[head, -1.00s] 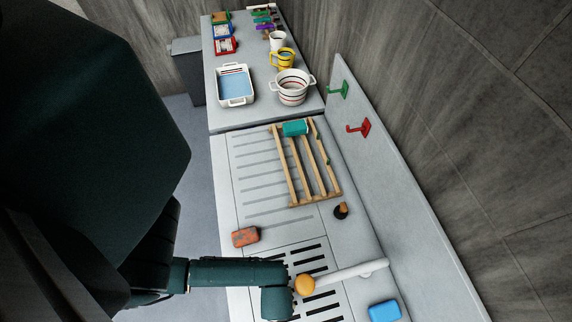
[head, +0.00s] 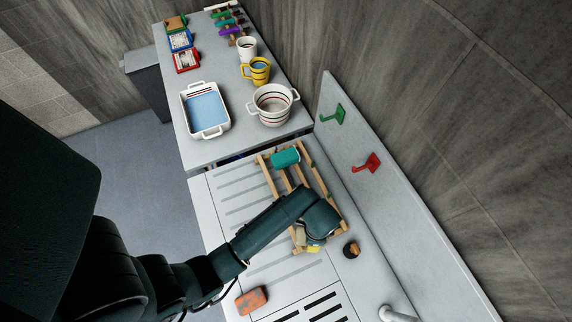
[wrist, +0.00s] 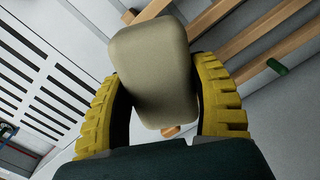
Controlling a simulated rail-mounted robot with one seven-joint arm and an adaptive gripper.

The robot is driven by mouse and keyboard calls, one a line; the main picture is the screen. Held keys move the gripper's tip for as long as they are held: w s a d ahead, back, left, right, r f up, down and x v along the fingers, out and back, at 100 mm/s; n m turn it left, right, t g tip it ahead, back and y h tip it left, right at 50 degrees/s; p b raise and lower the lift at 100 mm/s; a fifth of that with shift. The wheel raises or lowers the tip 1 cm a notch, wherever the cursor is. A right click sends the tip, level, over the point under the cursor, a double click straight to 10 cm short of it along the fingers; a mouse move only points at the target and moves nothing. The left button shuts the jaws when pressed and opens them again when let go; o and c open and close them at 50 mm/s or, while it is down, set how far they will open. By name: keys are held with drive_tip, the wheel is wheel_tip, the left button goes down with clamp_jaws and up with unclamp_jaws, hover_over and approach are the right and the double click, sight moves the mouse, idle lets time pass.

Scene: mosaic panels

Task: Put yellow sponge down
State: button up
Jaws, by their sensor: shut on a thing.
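The sponge (wrist: 153,70) is pale beige-yellow with rounded edges. It fills the middle of the wrist view, between the two ridged yellow fingers of my gripper (wrist: 160,88). My gripper is shut on it. In the head view, the sponge (head: 300,236) shows as a small beige patch beside a yellow finger, partly hidden by my arm. It is over or beside the near end of the wooden slatted rack (head: 268,180). I cannot tell whether it touches the rack. A teal sponge (head: 286,158) lies on the rack's far end.
An orange-red sponge (head: 251,300) lies on the counter at the front. A small dark brush-like item (head: 351,250) is right of the rack. A tub of blue liquid (head: 205,110), a pot (head: 272,105) and mugs stand farther back. Hooks (head: 368,163) stick out from the back panel.

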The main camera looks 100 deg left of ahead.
drive_tip(key=w+a+r, duration=0.1)
drive_tip(key=a+r, duration=0.2)
drive_tip(key=a, duration=0.4)
drive_tip(key=shift+n, duration=0.4)
wheel_tip(320, 180, down, 10)
drive_tip(key=shift+f+b, duration=0.1)
drive_tip(key=shift+b, duration=0.2)
drive_tip(key=o, duration=1)
drive_tip(key=shift+f, duration=0.1)
drive_tip(key=shift+o, duration=0.2)
